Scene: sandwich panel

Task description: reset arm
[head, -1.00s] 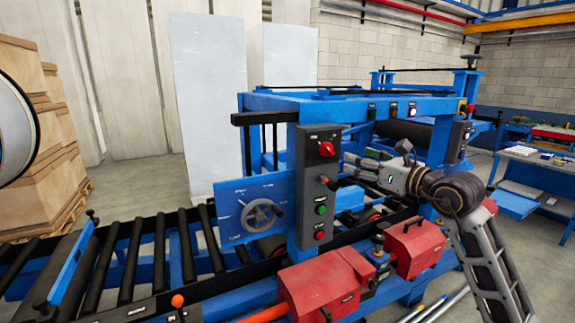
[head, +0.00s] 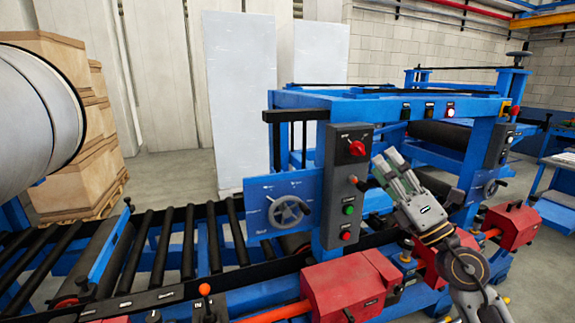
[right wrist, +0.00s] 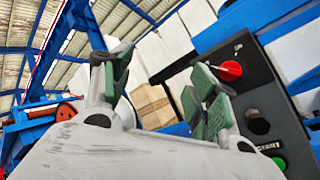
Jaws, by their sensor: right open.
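My right gripper (head: 391,170) is raised in front of the blue machine, just right of its control panel (head: 342,187) in the head view. Its green-padded fingers are apart and nothing is between them. In the right wrist view the open fingers (right wrist: 160,85) point upward, with the control panel (right wrist: 262,110) close on the right. The red rotary switch (head: 356,148) on the panel also shows in the right wrist view (right wrist: 231,70), beside the right finger. I cannot tell whether the finger touches it. My left gripper is out of view.
A roller conveyor (head: 160,250) runs along the left. A handwheel (head: 290,212) is left of the panel. Red housings (head: 342,290) sit low in front. Stacked boxes (head: 65,185) and tall white panels (head: 238,95) stand behind.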

